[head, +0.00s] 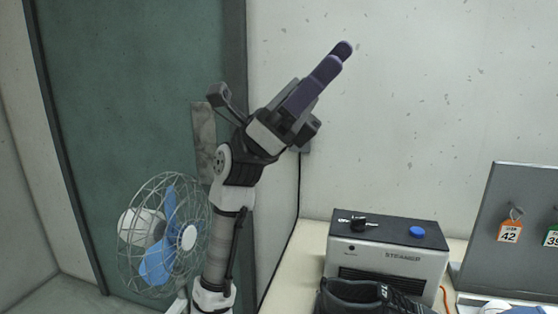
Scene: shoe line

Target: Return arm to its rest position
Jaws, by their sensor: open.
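My gripper (335,59) is raised high in the middle of the head view, in front of the pale wall. Its two dark purple fingers point up and to the right. They look apart, with nothing between them. My arm rises from the bottom edge, bent at the wrist, and stands clear of the table and everything on it.
A grey steamer box (385,252) with a black top, keys (358,223) and a blue button (417,232) stands on the table (300,262). A dark shoe (368,298) is in front. A board with size tags (509,231) is at right, a fan (165,238) at left.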

